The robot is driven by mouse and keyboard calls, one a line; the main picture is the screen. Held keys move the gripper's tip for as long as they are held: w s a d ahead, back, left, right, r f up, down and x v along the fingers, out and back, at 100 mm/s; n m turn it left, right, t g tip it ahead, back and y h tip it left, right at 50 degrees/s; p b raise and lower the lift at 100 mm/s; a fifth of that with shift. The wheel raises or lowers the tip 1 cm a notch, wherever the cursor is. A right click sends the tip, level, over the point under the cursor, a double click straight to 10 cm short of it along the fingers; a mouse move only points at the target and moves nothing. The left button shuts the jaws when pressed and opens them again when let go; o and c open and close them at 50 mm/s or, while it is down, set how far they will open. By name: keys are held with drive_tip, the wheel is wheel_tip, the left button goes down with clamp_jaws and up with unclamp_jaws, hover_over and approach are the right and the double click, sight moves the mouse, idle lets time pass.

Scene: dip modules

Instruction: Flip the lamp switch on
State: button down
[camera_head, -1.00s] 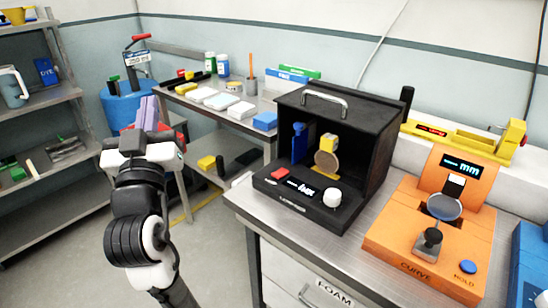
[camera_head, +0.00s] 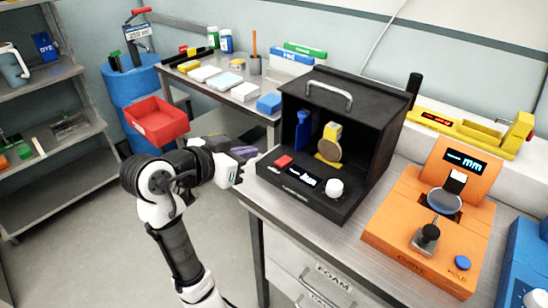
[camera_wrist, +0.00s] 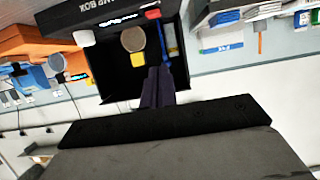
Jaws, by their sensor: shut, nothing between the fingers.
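The black lamp box (camera_head: 345,95) stands on the metal bench, open at the front, with a handle on top. Its front panel holds a red switch (camera_head: 283,161), a small lit display (camera_head: 302,180) and a white knob (camera_head: 334,188). In the wrist view the box appears inverted, with the red switch (camera_wrist: 152,14) near the top edge. I cannot tell which way the switch is set. My gripper (camera_head: 243,153) is just left of the box, its purple fingers partly hidden by my wrist. In the wrist view its fingers (camera_wrist: 157,85) are shut and empty, pointing toward the box, apart from the switch.
Inside the box are a round tan disc (camera_head: 329,150) on a yellow holder and a blue piece (camera_head: 303,130). An orange gauge (camera_head: 432,215) stands right of the box. A red bin (camera_head: 157,122) and a back table with several small items are to the left.

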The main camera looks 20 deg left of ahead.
drive_tip(key=p, duration=0.2)
hover_over(274, 170)
wheel_tip(274, 170, down, 3)
drive_tip(key=shift+f, duration=0.1)
wheel_tip(274, 170, down, 3)
drive_tip(key=shift+f+p, duration=0.1)
drive_tip(key=shift+p, duration=0.4)
drive_tip(key=shift+f, duration=0.6)
drive_tip(key=shift+s, duration=0.1)
